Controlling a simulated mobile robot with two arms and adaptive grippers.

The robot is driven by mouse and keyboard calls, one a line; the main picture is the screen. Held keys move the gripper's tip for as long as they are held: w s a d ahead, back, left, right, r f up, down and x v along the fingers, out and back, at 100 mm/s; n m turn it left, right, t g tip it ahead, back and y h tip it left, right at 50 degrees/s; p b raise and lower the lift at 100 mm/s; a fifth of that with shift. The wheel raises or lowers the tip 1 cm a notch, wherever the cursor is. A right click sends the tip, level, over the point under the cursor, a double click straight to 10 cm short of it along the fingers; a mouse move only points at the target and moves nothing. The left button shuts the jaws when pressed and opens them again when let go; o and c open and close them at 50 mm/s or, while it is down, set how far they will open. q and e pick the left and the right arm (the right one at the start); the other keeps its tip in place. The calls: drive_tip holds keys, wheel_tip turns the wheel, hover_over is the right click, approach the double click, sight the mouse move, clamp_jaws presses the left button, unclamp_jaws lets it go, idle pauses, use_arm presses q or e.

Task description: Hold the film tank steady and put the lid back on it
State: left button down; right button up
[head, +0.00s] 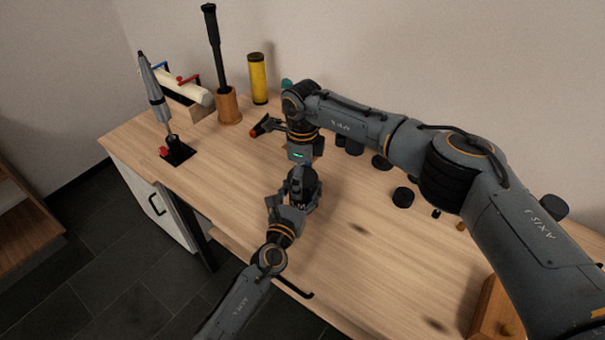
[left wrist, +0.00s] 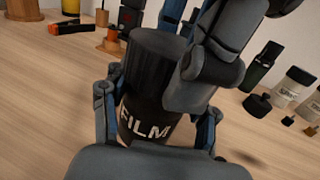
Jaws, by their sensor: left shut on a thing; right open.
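The film tank (left wrist: 140,110) is a black cylinder with pale FILM lettering, standing on the table in the left wrist view. My left gripper (left wrist: 155,118) has a finger on each side of it and is shut on it. The tank's upper part is dark grey with a flat top; I cannot tell whether this is a seated lid. My right gripper (left wrist: 195,65) is open at the tank's upper right, close to or touching it, and hides part of it. In the head view the tank (head: 304,190) is mostly hidden by my grippers.
Bottles with pale labels (left wrist: 290,86) and a black cap (left wrist: 258,104) stand right of the tank. Behind are a yellow cylinder (head: 258,78), a wooden holder (head: 229,106) and an orange-tipped black object (head: 261,127). A wooden box (head: 492,311) sits at front right. The table front (head: 350,270) is mostly clear.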

use_arm(q)
drive_tip(key=shift+r, duration=0.1)
use_arm(e)
drive_tip(key=c, duration=1.2)
drive_tip(key=m, duration=0.4)
drive_tip(key=o, duration=1.4)
drive_tip(key=shift+c, duration=0.2)
wheel_tip(320, 180, up, 12)
use_arm(q)
drive_tip(key=shift+c, duration=1.5)
unclamp_jaws()
